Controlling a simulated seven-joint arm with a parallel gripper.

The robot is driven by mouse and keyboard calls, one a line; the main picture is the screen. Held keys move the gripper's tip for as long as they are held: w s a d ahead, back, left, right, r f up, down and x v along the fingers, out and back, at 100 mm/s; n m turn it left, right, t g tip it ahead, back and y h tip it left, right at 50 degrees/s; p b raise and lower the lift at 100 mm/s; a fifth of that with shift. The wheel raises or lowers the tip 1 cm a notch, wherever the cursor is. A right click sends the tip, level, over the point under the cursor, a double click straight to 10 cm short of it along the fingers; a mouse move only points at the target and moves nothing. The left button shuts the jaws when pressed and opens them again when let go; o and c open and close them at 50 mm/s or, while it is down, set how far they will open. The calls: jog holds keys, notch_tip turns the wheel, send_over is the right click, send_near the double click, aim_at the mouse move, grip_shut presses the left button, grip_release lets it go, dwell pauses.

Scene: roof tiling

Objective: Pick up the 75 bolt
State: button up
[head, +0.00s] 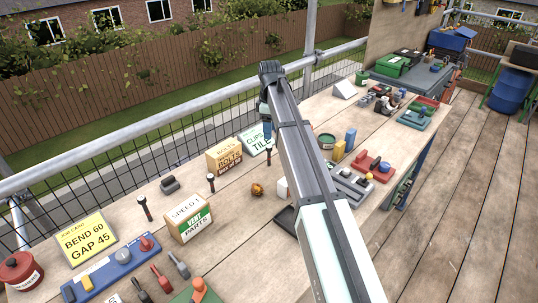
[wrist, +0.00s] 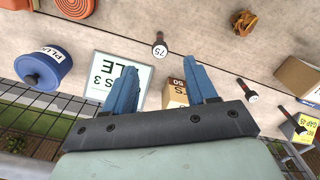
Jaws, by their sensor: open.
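The 75 bolt (wrist: 159,48) shows in the wrist view with its white-faced round head, marked 75, and a short dark shank, above the gap between my fingertips. In the head view a dark bolt shank (head: 267,153) shows just below my gripper (head: 267,130); it appears to be the same bolt. The fingers are short of the bolt in the wrist view. Two other dark bolts (head: 145,208) (head: 211,183) stand farther left in the head view.
The BOLTS box (head: 224,157) and a green-edged clips sign (head: 254,141) stand close to my gripper. An orange-brown lump (head: 257,189) lies in front. A railing (head: 170,112) runs behind the bench.

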aim_at(270, 147)
notch_tip(270, 147, down, 8)
jog(key=shift+r, duration=0.2)
jog(key=shift+w+a+f, duration=0.1)
jog(key=shift+a+f, duration=0.05)
jog(key=shift+f, duration=2.5)
grip_shut()
